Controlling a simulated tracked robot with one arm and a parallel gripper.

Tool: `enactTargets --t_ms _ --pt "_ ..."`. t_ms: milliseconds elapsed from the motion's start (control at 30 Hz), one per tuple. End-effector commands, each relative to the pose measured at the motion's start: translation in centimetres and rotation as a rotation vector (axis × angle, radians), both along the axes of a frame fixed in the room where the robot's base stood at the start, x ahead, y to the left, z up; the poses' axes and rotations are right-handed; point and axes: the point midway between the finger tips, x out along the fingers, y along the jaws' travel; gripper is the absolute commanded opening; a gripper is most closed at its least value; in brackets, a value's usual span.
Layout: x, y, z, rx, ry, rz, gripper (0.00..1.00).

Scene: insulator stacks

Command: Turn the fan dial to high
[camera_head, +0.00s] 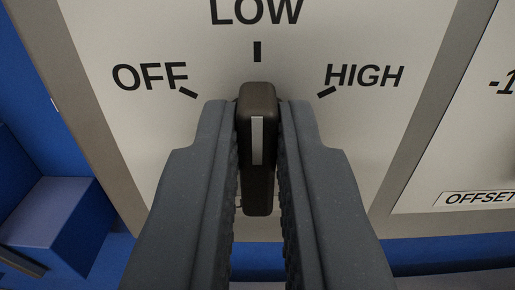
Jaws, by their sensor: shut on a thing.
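The fan dial (258,112) is a dark bar-shaped knob with a pale pointer line, on a light panel (140,35). It stands upright in the picture, with its pointer line towards the LOW mark (257,51). The OFF label (150,77) is at upper left and the HIGH label (364,76) at upper right, each with a short black tick. My gripper (259,150) has its two grey fingers on either side of the knob and is shut on it. The fingers hide the knob's sides and the lower part of the panel around it.
A second light panel with an OFFSET label (478,199) is at the right edge. Blue structure (60,225) lies to the left and below, with a box-like ledge at lower left. The panel face above the dial is clear.

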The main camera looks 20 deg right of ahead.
Motion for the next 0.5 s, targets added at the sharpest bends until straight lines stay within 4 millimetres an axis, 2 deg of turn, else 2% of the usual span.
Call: enactTargets --t_ms 33,267,500 --pt "-0.02 -0.48 0.02 0.009 -0.004 -0.008 0.0" --pt "-0.04 -0.43 -0.06 0.099 -0.034 -0.008 0.0" --pt "-0.11 -0.71 -0.28 0.286 -0.093 -0.009 0.0"
